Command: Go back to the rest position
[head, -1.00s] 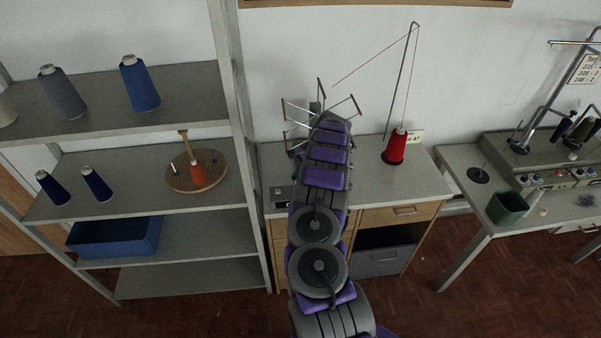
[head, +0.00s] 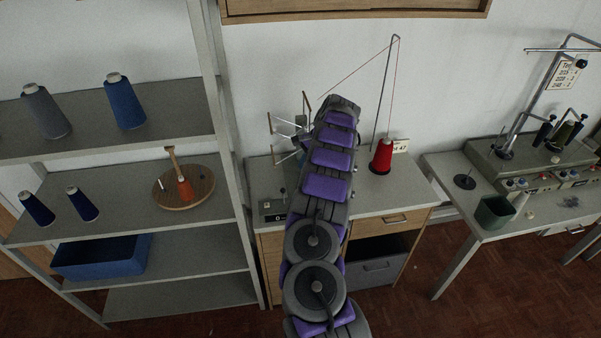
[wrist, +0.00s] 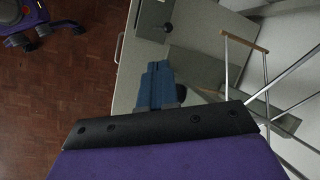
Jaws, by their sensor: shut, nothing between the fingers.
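My gripper (wrist: 157,68) shows in the wrist view as two blue fingers lying together, with nothing between them. It is above the grey worktop (wrist: 128,75), near its front edge. In the head view my purple and grey arm reaches over the same worktop (head: 375,198) and hides the gripper. The skein winder (head: 285,132), with thin metal arms and wooden end bars, stands behind and left of my arm. In the wrist view the winder (wrist: 245,42) is close on the right of the gripper. I cannot tell whether they touch.
A red thread cone (head: 382,157) stands right of my arm, its thread running up over a tall hook. A shelf rack (head: 180,297) with cones is at the left. A machine table (head: 455,240) with a green bin (head: 494,212) is at the right. The floor between is clear.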

